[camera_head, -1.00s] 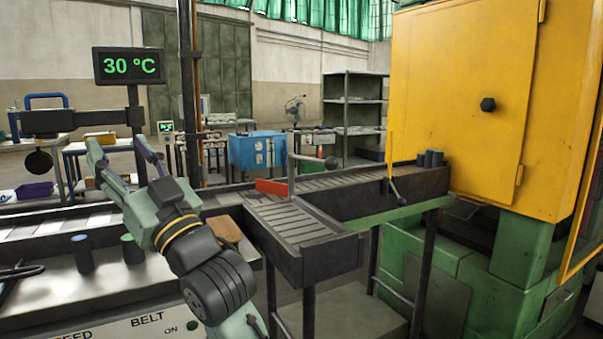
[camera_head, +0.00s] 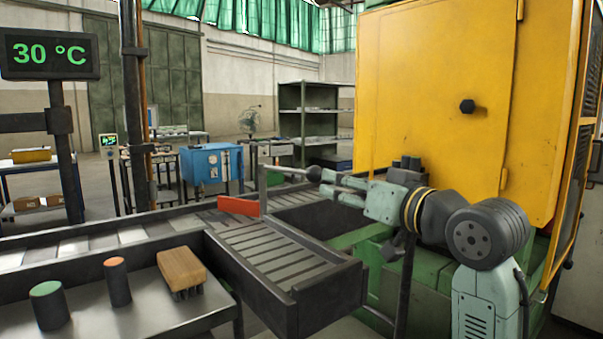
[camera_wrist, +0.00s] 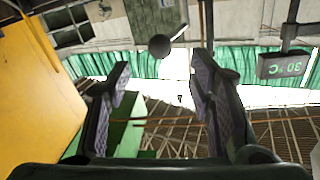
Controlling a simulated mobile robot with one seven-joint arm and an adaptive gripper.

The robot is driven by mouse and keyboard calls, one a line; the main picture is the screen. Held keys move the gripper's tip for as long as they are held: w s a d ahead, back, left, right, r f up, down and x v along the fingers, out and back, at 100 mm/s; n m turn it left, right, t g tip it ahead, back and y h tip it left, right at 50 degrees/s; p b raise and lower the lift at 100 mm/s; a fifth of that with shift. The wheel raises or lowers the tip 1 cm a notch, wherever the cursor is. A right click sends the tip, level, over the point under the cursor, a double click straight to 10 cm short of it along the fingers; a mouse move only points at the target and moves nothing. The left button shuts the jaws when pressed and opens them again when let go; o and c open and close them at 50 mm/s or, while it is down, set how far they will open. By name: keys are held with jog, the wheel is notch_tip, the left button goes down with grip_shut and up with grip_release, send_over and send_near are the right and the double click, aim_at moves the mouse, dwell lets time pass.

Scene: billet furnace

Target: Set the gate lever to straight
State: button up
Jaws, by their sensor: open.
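The gate lever is a grey post with a horizontal bar ending in a dark ball knob (camera_head: 313,173); the bar points right. The red gate plate (camera_head: 239,206) stands at an angle at the foot of the post, where the roller chutes join. My gripper (camera_head: 326,186) is open just right of the knob, its fingers pointing left toward it. In the wrist view, the knob (camera_wrist: 160,46) appears between the two spread fingers (camera_wrist: 160,78), seemingly beyond their tips. Contact with the knob is not visible.
The yellow furnace cabinet (camera_head: 435,100) stands close behind my arm at right. A slatted chute (camera_head: 275,250) runs toward the front below the lever. A wooden brush (camera_head: 181,268) and two dark cylinders stand on the front-left bench. Open space lies above the chutes.

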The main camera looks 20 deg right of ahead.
aim_at(320, 176)
jog(key=p+x, duration=0.2)
jog(key=x, duration=0.8)
jog(key=shift+w+r, duration=0.1)
jog(key=shift+w, duration=0.05)
grip_shut()
dwell(0.4)
